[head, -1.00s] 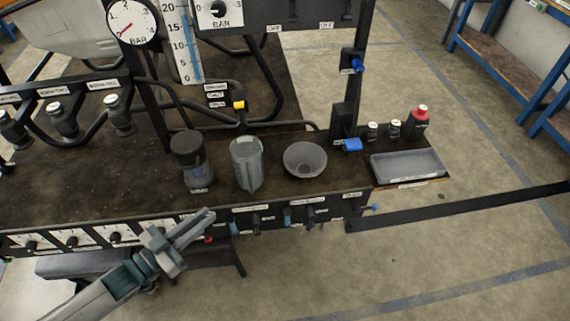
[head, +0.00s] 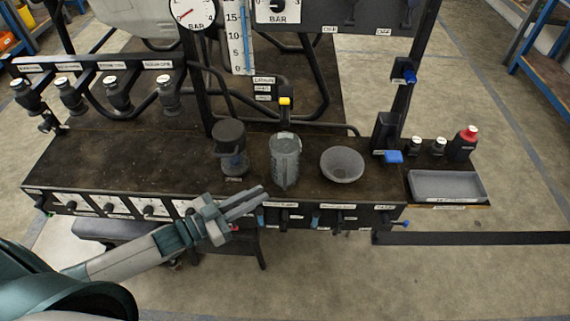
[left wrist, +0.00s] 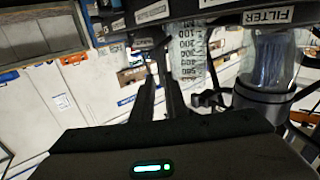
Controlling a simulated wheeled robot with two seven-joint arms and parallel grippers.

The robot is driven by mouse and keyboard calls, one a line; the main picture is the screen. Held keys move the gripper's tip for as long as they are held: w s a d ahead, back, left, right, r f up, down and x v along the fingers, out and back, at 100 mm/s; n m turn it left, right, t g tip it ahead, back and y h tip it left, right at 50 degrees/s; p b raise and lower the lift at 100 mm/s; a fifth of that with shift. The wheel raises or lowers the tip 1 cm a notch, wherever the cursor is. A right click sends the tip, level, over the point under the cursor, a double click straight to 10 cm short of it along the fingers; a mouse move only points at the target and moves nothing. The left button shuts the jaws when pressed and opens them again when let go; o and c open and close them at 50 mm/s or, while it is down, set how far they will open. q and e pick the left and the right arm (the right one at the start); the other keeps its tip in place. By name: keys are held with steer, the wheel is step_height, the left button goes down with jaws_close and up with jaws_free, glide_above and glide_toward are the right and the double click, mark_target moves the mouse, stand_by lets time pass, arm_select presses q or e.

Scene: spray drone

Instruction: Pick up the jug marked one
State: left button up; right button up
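A grey, cylindrical measuring jug (head: 285,160) stands upright near the front edge of the dark bench in the head view. No number one can be read on it. A clear vessel with a printed scale (left wrist: 188,52), probably this jug, shows beyond the fingers in the left wrist view. My left gripper (head: 252,203) is in front of the bench edge, just left of and lower in the picture than the jug, apart from it. Its two fingers (left wrist: 160,98) have a narrow gap with nothing between them. My right gripper is not in view.
A dark-lidded filter cup (head: 231,150) stands left of the jug; it is labelled FILTER in the left wrist view (left wrist: 272,65). A tray (head: 447,186) and small bottles (head: 466,142) are further right.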

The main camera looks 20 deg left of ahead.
mark_target(285, 166)
arm_select(q)
steer(key=x, duration=0.7)
steer(key=shift+w+p, duration=0.2)
steer(key=shift+p, duration=0.15)
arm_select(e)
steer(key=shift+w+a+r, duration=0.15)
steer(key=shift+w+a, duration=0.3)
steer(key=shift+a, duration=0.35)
arm_select(q)
steer(key=shift+d, duration=0.15)
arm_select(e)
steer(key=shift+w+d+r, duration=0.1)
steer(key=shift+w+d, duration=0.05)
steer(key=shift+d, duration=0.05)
arm_select(q)
steer(key=shift+w+d+r, duration=0.1)
steer(key=shift+w+d, duration=0.2)
steer(key=shift+w, duration=0.15)
steer(key=x, duration=0.3)
steer(key=shift+w+d+p, duration=0.1)
steer(key=shift+p, duration=0.2)
steer(key=shift+w+d, duration=0.4)
steer(key=shift+w, duration=0.1)
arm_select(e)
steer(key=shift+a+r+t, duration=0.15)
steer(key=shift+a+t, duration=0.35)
